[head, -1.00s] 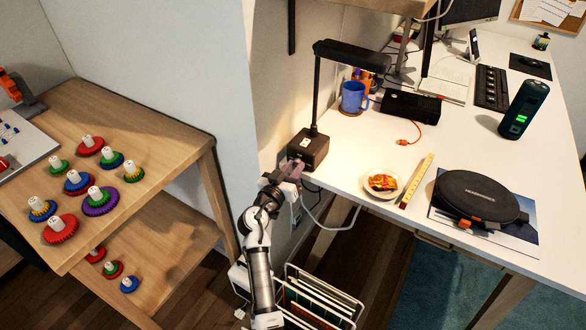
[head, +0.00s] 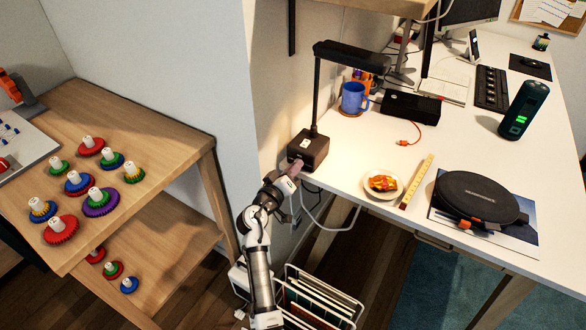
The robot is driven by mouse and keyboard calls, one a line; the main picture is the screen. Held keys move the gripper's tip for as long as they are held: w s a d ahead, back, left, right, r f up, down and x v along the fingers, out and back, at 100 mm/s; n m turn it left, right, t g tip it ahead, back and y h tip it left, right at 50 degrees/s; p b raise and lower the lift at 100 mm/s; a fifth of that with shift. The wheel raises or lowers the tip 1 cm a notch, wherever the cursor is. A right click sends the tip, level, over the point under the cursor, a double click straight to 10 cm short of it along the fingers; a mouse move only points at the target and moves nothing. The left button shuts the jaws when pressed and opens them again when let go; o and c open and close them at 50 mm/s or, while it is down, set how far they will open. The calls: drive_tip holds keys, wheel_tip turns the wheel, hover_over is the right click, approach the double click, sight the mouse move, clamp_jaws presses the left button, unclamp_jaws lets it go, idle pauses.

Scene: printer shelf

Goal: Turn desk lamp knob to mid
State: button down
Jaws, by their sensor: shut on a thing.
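The black desk lamp (head: 316,95) stands at the left edge of the white desk, with an upright post and a long head pointing right. Its square base (head: 308,149) has a small white marking on the side facing me. The knob itself is too small or hidden to make out. My gripper (head: 294,168) reaches up from below to the front lower part of the base, at the desk's edge. Its fingers are at the base and look closed there; what lies between them is hidden, most likely the knob. The lamp stands upright.
A blue mug (head: 354,97) stands behind the lamp. A plate (head: 384,186) with a snack and a ruler (head: 417,182) lie to the right. A wooden shelf (head: 140,130) with coloured gears is at left.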

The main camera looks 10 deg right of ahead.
drive_tip(key=n+p, duration=0.4)
drive_tip(key=n, duration=0.6)
drive_tip(key=shift+a+f+n, duration=0.1)
drive_tip(key=shift+n, duration=0.2)
idle(0.4)
drive_tip(key=c, duration=1.2)
unclamp_jaws()
drive_tip(key=shift+c, duration=0.2)
drive_tip(key=shift+f, duration=0.1)
drive_tip(key=shift+f, duration=0.1)
